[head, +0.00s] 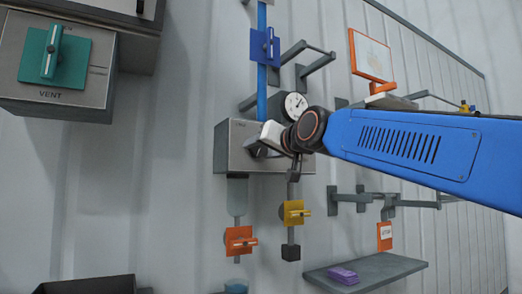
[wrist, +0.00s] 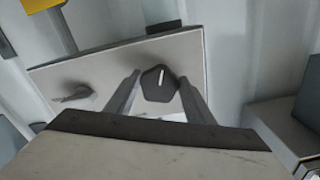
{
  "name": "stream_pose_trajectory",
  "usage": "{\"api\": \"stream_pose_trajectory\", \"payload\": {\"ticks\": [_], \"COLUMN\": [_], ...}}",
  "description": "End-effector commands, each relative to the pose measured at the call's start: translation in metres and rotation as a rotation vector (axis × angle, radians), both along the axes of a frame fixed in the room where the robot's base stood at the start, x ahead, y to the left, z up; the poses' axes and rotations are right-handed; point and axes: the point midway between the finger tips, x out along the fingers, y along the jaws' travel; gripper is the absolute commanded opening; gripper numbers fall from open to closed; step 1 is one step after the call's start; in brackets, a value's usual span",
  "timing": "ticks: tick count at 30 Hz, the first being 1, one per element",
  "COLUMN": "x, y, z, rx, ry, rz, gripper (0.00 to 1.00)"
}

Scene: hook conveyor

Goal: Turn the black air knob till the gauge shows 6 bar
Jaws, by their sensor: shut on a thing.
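The black air knob (wrist: 154,88) with a white pointer line sits on the face of a grey metal box in the wrist view. My gripper (wrist: 160,80) has one finger on each side of the knob and is shut on it. In the head view my gripper (head: 254,148) reaches the front of the grey box (head: 222,155) from the right, and the knob cannot be made out there. The round white gauge (head: 296,104) stands just above and right of the box. Its needle is too small to read.
A blue valve handle (head: 264,46) is on the blue pipe above the box. Yellow (head: 294,212) and orange (head: 240,241) valves hang below. A teal VENT handle (head: 52,52) is at upper left. A shelf (head: 390,268) holds a purple block (head: 343,275).

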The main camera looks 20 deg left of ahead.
Motion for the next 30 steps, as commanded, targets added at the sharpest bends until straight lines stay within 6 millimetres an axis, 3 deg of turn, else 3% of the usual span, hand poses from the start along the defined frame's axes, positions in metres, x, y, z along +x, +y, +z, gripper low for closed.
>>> {"api": "stream_pose_trajectory", "payload": {"ticks": [13, 14, 16, 30], "x": [0.0003, 0.0003, 0.0004, -0.0065], "y": [0.0008, 0.0008, 0.0007, -0.0076], "z": [-0.0028, -0.0028, -0.0026, -0.0002], "rx": [0.003, 0.003, 0.003, 0.006], "ry": [0.013, 0.012, 0.012, 0.009], "rz": [0.001, 0.001, 0.001, 0.0], "gripper": [0.26, 0.51, 0.67, 0.67]}}
